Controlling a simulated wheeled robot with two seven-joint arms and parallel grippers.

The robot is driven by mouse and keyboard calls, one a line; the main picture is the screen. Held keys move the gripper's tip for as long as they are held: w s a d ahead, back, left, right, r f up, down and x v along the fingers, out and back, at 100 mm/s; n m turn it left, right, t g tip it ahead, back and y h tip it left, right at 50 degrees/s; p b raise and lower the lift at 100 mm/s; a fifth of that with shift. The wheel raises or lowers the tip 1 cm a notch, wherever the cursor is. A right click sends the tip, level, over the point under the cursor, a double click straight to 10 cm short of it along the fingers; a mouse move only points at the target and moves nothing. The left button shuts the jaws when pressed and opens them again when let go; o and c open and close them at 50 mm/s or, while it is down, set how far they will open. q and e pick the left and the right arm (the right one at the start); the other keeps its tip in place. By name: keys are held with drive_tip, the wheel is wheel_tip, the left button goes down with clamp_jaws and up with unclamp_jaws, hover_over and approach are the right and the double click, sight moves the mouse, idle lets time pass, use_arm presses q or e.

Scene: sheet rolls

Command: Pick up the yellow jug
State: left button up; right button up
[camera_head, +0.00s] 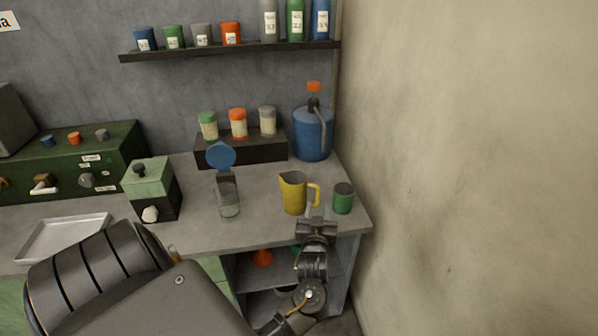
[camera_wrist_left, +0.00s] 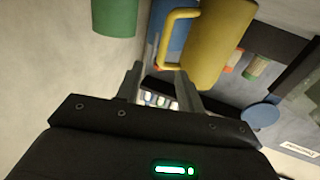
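The yellow jug (camera_head: 294,193) stands upright near the right end of the grey counter, its handle facing right. In the left wrist view, the jug (camera_wrist_left: 212,42) is at the upper middle, with its handle on its left side. My left gripper (camera_head: 317,214) is at the counter's front edge, just in front of the handle. In the wrist view, the two fingers of the left gripper (camera_wrist_left: 159,76) are apart with nothing held between them. The handle shows beyond the fingertips, close to the right one; I cannot tell whether they touch. My right gripper is not in view.
A green cup (camera_head: 343,198) stands close to the jug's right. A blue dispenser bottle (camera_head: 312,133) is behind it. The wall (camera_head: 450,170) bounds the right side.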

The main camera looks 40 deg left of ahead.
sight(318, 193)
use_arm(q)
drive_tip(key=p+x, duration=0.1)
drive_tip(key=x, duration=0.5)
drive_tip(key=shift+a+p, duration=0.15)
drive_tip(key=shift+p, duration=0.15)
clamp_jaws()
